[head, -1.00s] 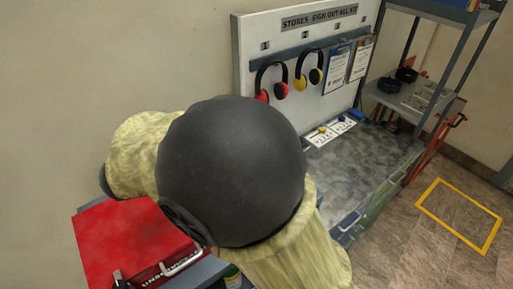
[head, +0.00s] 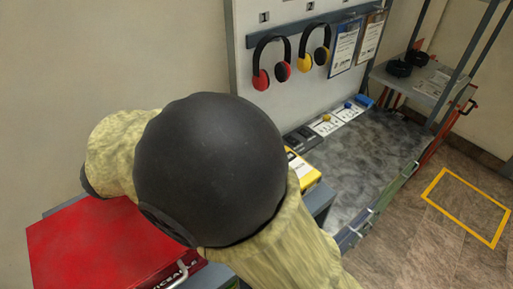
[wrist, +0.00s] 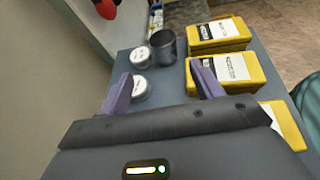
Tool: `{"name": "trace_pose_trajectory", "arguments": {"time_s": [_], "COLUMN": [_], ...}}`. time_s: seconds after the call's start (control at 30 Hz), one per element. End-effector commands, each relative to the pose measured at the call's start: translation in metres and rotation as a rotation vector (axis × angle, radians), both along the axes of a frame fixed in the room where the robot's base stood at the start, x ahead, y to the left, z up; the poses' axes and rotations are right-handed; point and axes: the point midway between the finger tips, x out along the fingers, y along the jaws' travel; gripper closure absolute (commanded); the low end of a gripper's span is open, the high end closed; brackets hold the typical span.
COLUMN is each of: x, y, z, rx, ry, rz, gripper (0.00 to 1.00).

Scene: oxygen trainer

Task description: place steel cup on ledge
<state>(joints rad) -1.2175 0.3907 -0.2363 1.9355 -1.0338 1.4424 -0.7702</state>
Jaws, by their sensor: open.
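The steel cup (wrist: 166,48), a grey open-topped metal cylinder, stands upright on a grey surface (wrist: 175,95) in the wrist view, beyond my fingertips. My gripper (wrist: 165,84) is open, its two purple fingers apart with nothing held between them. The cup is ahead of the gap, not touched by the fingers. In the head view my arm hides the gripper and the cup. I cannot tell for sure which surface is the ledge; a grey mottled counter (head: 365,155) runs below the board there.
Two white-lidded jars (wrist: 141,57) stand left of the cup, one near the left finger. Several yellow boxes (wrist: 226,72) line the right side, close to the right finger. A red case (head: 95,245) is at lower left. Ear defenders (head: 271,60) hang on the board.

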Motion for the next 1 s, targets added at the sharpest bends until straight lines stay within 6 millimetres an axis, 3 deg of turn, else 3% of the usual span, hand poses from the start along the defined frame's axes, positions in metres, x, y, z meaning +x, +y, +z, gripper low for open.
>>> {"name": "trace_pose_trajectory", "arguments": {"time_s": [0.47,1.0], "x": [0.007,0.064], "y": [-0.009,-0.074], "z": [-0.003,-0.038], "rx": [-0.002,-0.003], "ry": [0.001,0.002], "rz": [-0.002,-0.003], "gripper": [0.34,0.34]}}
